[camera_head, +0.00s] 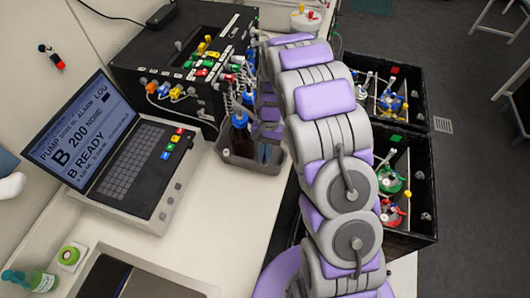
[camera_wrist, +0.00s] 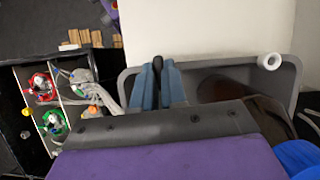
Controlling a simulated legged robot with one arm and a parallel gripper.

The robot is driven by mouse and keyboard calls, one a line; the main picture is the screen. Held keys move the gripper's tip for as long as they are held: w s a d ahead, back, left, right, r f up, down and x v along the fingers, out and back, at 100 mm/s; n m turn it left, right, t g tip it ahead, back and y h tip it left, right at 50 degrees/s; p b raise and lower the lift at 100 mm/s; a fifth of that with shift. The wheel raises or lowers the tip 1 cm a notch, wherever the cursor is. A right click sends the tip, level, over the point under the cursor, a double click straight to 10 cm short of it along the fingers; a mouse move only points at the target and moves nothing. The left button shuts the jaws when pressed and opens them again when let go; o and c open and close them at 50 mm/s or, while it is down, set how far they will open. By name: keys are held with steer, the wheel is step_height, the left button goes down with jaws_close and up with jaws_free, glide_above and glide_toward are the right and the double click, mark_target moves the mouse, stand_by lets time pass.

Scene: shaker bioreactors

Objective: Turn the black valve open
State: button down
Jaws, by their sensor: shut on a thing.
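My gripper (camera_wrist: 158,88) shows in the wrist view as two blue-grey fingers closed around a narrow black piece (camera_wrist: 157,64). This looks like the black valve, though only its tip shows between the fingers. The fingers are over the left part of a grey tray (camera_wrist: 128,78). How far the valve is turned cannot be seen.
A black control box (camera_head: 150,65) with coloured connectors stands behind an open laptop (camera_head: 125,150). A black crate (camera_head: 428,200) with red and green vessels is right of the arm. A brown bottle (camera_wrist: 222,86) is close right of the fingers. The front bench is partly clear.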

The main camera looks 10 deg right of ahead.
steer(key=n, duration=0.2)
steer(key=n+h, duration=0.1)
steer(key=n, duration=0.1)
steer(key=shift+a+h, duration=0.2)
steer(key=shift+h, duration=0.1)
steer(key=n+h, duration=0.1)
steer(key=n, duration=0.3)
steer(key=shift+a+n+h, duration=0.1)
steer(key=shift+n+h, duration=0.2)
steer(key=shift+h, duration=0.1)
steer(key=n+h, duration=0.1)
steer(key=n, duration=0.1)
steer(key=n+t+p, duration=0.1)
steer(key=n, duration=0.2)
steer(key=shift+s+a+r+h+p, duration=0.1)
steer(key=shift+a+h+p, duration=0.05)
steer(key=shift+h+p, duration=0.2)
steer(key=shift+n+t+h+p, duration=0.35)
steer(key=shift+n+t+p, duration=0.3)
steer(key=shift+n, duration=1.15)
steer(key=c, duration=1.2)
jaws_free()
steer(key=shift+a, duration=0.1)
